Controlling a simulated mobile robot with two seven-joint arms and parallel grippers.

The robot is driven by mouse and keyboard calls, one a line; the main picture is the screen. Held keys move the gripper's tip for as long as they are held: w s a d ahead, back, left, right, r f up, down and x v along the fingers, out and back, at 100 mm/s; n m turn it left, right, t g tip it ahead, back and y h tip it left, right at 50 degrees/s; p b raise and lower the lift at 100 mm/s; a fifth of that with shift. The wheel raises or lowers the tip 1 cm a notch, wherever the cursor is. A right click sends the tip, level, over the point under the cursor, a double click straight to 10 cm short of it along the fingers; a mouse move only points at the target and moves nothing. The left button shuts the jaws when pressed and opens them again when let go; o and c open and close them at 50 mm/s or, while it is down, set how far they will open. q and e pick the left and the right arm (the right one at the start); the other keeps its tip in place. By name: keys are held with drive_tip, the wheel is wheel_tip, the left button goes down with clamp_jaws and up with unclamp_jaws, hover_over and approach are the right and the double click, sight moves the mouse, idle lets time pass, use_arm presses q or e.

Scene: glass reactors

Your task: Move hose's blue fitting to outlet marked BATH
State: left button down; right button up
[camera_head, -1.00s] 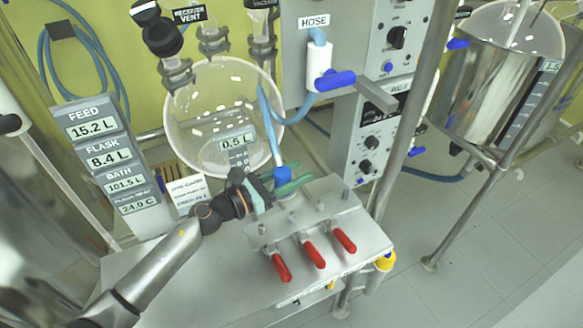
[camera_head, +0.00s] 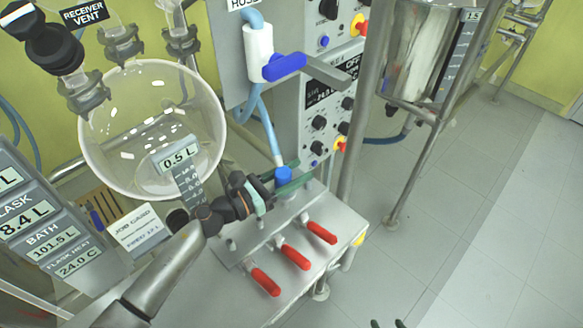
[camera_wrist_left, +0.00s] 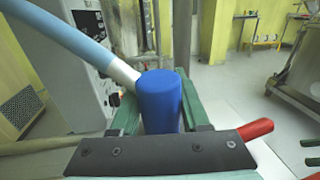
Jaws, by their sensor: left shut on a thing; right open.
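My left gripper (camera_head: 286,181), with green fingers, is shut on the hose's blue fitting (camera_head: 283,174). In the left wrist view the blue fitting (camera_wrist_left: 160,100) stands upright between the fingers, with the pale blue hose (camera_wrist_left: 62,32) leading off to the upper left. The fitting is at the back of the metal valve block (camera_head: 238,257), which has several small upright outlets and red handles. I cannot tell whether the fitting touches an outlet, and no BATH mark is readable on the block. Dark fingertips of my right gripper (camera_head: 388,324) just show, apart, at the bottom edge.
A round glass flask (camera_head: 150,115) hangs left of the fitting. A metal post (camera_head: 371,100) rises at right. The floor on the right is clear.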

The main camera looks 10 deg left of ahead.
use_arm(q)
drive_tip(key=shift+d+f, duration=0.15)
drive_tip(key=shift+f, duration=0.1)
